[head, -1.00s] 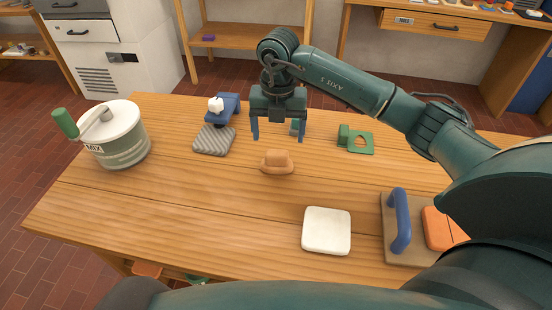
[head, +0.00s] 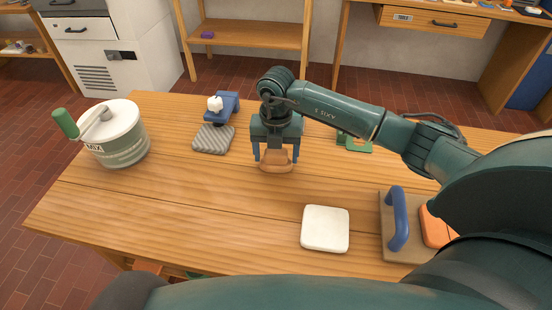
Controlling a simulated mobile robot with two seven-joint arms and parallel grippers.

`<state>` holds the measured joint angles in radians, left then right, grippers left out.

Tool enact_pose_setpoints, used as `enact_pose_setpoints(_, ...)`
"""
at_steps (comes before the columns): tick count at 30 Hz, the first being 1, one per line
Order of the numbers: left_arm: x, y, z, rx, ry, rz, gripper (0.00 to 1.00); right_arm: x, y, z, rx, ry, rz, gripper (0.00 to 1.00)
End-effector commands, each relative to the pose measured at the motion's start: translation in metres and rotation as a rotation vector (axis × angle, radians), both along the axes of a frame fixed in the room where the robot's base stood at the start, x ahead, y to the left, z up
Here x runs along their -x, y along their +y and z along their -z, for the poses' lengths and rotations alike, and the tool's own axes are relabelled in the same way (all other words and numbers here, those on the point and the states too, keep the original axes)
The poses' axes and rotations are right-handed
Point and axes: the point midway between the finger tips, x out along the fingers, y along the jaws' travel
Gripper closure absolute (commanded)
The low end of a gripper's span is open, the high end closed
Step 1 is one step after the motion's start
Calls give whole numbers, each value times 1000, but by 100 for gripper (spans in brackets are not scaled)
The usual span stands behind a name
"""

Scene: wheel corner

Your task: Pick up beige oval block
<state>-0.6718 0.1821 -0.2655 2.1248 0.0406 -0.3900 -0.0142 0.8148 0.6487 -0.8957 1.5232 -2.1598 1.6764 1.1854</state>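The beige oval block (head: 277,166), a tan piece with a wide oval base and a raised upper part, lies on the wooden table near its middle. My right gripper (head: 275,158) is open and points down at the block. Its two fingers show to the left and right of the block's upper part, with visible gaps. The gripper body hides the top of the block. I cannot tell whether a finger touches it. My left gripper is not in view.
Left of the block are a grey ribbed pad (head: 213,139) and a blue tool (head: 222,105). A MIX pot (head: 118,140) stands at the left. In front are a white square pad (head: 325,229) and a board with a blue handle (head: 397,220). A green piece (head: 357,145) lies behind my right arm.

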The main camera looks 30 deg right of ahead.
Motion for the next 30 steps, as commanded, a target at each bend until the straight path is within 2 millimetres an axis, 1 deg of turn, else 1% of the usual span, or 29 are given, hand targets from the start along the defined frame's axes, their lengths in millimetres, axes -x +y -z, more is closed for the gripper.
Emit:
enact_pose_setpoints(1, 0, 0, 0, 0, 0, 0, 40, 0, 0, 0, 0, 0, 0, 31)
enact_pose_setpoints(2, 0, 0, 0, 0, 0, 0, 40, 0, 0, 0, 0, 0, 0, 33)
enact_pose_setpoints(16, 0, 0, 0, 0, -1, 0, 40, 0, 0, 0, 0, 0, 1, 72)
enact_pose_setpoints(25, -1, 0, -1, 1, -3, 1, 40, 0, 0, -1, 0, 1, 0, 72)
enact_pose_setpoints(28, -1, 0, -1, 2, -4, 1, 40, 0, 0, -9, -1, -2, 0, 72)
enact_pose_setpoints(30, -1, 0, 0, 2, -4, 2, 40, -1, -1, -20, 1, -3, 1, 72)
